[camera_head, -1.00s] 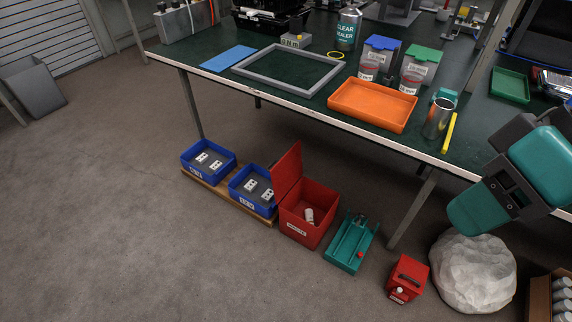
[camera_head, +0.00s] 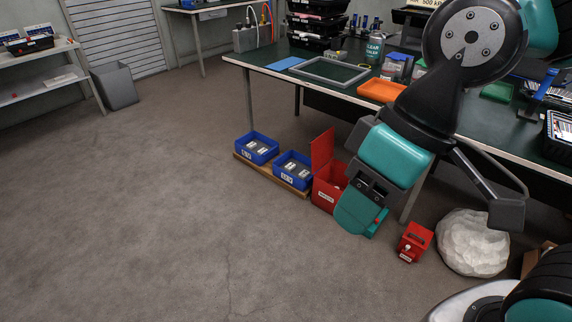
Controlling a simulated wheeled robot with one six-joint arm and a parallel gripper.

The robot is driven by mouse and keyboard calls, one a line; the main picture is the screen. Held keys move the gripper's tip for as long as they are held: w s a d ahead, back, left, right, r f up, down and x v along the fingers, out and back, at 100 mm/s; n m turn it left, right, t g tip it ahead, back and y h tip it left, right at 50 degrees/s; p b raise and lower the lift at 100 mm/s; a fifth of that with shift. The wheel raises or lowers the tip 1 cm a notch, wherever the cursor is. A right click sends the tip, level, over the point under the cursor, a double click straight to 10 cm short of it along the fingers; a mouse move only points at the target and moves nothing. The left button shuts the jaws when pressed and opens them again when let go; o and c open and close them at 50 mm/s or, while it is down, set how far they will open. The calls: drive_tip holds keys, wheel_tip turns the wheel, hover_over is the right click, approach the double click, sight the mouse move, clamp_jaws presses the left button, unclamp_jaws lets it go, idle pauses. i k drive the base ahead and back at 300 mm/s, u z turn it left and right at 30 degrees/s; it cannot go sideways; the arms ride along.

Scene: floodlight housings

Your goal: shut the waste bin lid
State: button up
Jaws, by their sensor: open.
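The waste bin (camera_head: 327,194) is a red box with a white label, standing on the floor in front of the workbench. Its red lid (camera_head: 322,149) stands raised at the bin's left back side, so the bin is open. My arm's dark and teal end overlaps the bin's right side in the picture and hides part of it. My gripper (camera_head: 430,195) is open and empty, its parts spread wide. It shows nearer to me than the bin. I cannot tell its exact distance from the lid, and I see no contact.
Blue bins (camera_head: 257,148) with grey contents sit on a wooden board left of the waste bin. A small red box (camera_head: 414,242) and a white rock (camera_head: 473,243) lie to the right. The workbench (camera_head: 257,66) overhangs behind. The floor in front and left is clear.

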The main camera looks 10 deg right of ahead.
sight(322, 148)
drive_tip(key=u, duration=0.5)
drive_tip(key=i, duration=1.05)
drive_tip(key=u, duration=0.35)
drive_tip(key=i, duration=1.4)
drive_tip(key=z, duration=0.7)
drive_tip(key=i, duration=0.75)
drive_tip(key=z, duration=1.4)
drive_tip(key=i, duration=0.65)
drive_tip(key=z, duration=0.55)
